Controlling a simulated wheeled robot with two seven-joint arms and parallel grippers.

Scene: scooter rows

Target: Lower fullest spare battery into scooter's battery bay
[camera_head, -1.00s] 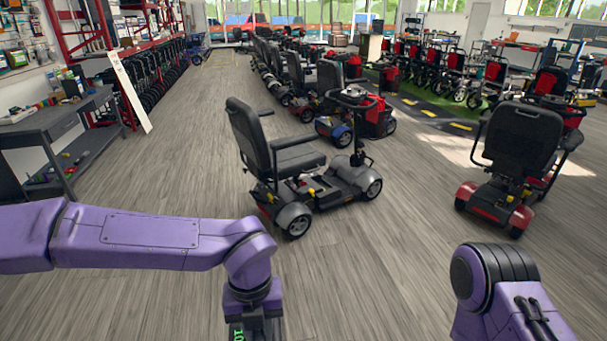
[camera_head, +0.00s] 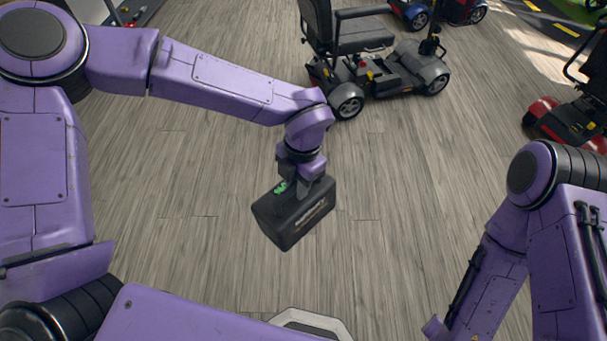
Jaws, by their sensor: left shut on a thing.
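My left gripper (camera_head: 304,178) is shut on a black box-shaped battery (camera_head: 295,218) with a handle on top. A small green display with marks shows on its top, too small to read. Faint lettering is on its side. The battery hangs slightly tilted in front of the grey scooter (camera_head: 428,72), apart from it. The scooter's seat covers part of its rear deck, and I cannot make out the inside of the battery bay. My right arm comes down at the right, and its gripper is out of view.
A red scooter (camera_head: 568,118) stands at the right edge. Parts of other scooters show at the top right. The wood-look floor (camera_head: 400,190) is clear around the battery and up to the grey scooter.

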